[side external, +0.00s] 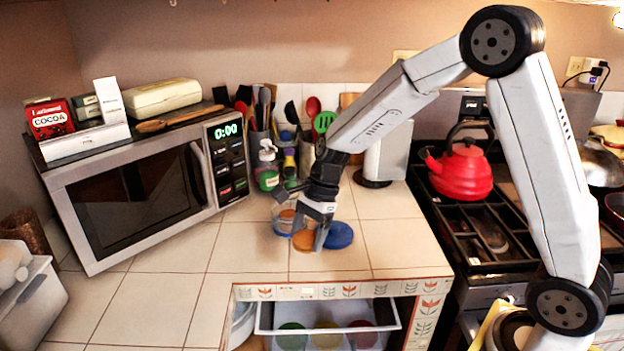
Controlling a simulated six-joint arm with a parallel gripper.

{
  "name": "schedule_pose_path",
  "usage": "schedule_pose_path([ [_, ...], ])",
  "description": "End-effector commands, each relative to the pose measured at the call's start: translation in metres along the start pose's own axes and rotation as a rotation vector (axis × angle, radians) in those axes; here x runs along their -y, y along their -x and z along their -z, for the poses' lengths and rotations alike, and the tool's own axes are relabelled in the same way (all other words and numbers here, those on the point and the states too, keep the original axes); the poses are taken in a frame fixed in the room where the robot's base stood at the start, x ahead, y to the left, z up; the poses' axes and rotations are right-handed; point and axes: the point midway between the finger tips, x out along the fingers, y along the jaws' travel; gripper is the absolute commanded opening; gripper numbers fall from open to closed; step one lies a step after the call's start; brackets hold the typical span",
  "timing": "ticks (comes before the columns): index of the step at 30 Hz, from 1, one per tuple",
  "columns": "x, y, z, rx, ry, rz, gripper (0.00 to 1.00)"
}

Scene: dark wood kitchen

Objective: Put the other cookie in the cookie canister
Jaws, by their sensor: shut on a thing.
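My gripper (320,228) points down over the tiled counter and is shut on a brown-orange cookie (303,241). The fingers hide part of the cookie. The cookie is low, close to the counter; I cannot tell whether it touches the tiles. A clear canister with a blue base (281,228) stands just behind and to the left of my gripper. Something brownish shows inside it, likely a cookie. A round blue lid (340,236) lies flat on the counter just right of my gripper.
A microwave (130,190) stands at the left, with bottles and a utensil holder behind the canister. A stove with a red kettle (462,170) is at the right. An open drawer (330,318) juts out below the counter. The left front tiles are clear.

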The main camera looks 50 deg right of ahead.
Motion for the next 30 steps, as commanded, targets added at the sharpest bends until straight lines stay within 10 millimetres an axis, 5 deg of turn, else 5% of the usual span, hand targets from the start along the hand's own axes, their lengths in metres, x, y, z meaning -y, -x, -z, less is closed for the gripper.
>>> schedule_pose_path([
  [21, 0.141, 0.031, 0.072, 0.000, -0.647, 0.271, 0.22],
  [30, 0.180, 0.044, 0.099, 0.000, -0.867, 0.362, 0.22],
])
